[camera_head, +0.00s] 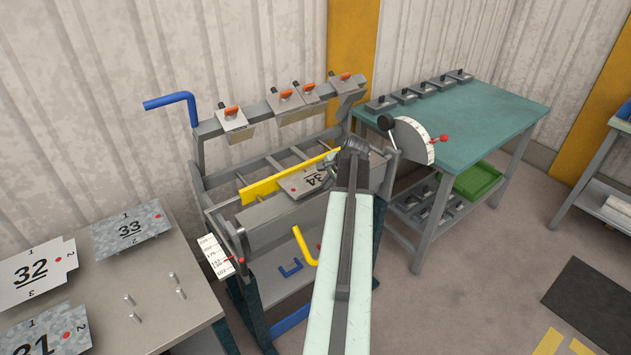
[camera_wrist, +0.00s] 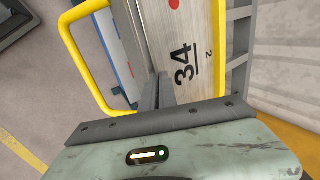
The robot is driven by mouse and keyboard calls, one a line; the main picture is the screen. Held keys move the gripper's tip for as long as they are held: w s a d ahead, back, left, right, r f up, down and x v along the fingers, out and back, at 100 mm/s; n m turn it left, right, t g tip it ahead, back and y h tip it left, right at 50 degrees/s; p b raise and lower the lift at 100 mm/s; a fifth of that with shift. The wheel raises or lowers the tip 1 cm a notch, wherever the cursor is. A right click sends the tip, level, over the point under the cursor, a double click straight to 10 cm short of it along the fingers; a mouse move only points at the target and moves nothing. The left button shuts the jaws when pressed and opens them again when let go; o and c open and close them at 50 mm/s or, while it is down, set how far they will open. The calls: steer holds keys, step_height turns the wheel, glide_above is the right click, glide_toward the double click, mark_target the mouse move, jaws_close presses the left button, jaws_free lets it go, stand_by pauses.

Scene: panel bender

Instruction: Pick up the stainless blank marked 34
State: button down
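The stainless blank marked 34 (camera_head: 302,184) lies in the panel bender, beside the yellow bar and near the middle of the machine. It is a flat grey plate with a red dot. In the wrist view the blank (camera_wrist: 201,48) runs up and away from my gripper, its number 34 turned sideways. My gripper (camera_head: 350,150) is at the right end of the blank. In the wrist view its narrow dark fingers (camera_wrist: 160,90) lie close together at the blank's near part. Whether they touch or clamp the plate cannot be made out.
The panel bender has a yellow bar (camera_head: 262,189), a blue handle (camera_head: 172,100) and several orange-knobbed clamp fingers above the bed. A grey table at left holds blanks 33 (camera_head: 131,236), 32 and 31, plus upright pins. A green-topped bench (camera_head: 475,112) stands at right.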

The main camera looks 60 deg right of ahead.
steer(key=shift+r+p, duration=0.45)
steer(key=shift+r, duration=0.3)
steer(key=shift+a, duration=0.1)
steer(key=s+a+r+p, duration=0.1)
steer(key=s+a, duration=0.3)
steer(key=a, duration=0.1)
steer(key=shift+s+r, duration=0.15)
steer(key=shift+s, duration=0.1)
